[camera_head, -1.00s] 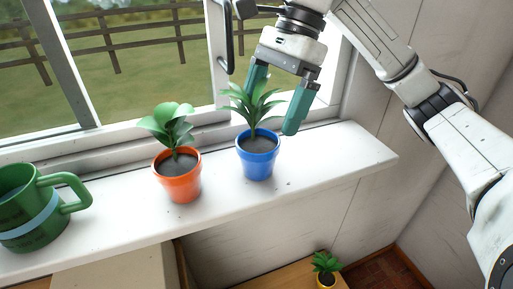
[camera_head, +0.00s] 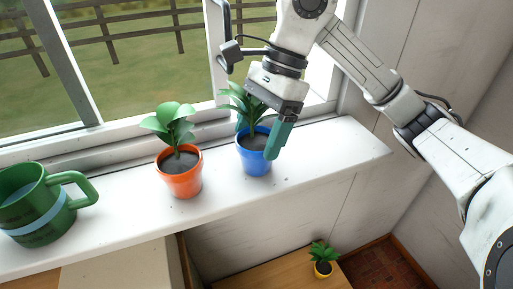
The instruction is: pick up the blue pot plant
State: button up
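The blue pot plant (camera_head: 254,160) stands upright on the white windowsill, right of the orange pot. Its green leaves are partly hidden behind my gripper. My gripper (camera_head: 259,137) points down over the plant from above. One teal finger is in front of the pot's right side, at rim height. The other finger shows only in a small part at the left, behind the leaves. The fingers are apart, with the plant between them in this view. I cannot tell whether either finger touches the pot.
An orange pot plant (camera_head: 181,177) stands close to the left on the windowsill (camera_head: 345,146). The window frame is right behind.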

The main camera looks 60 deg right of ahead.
jog(key=c, duration=0.7)
jog(key=shift+r, duration=0.2)
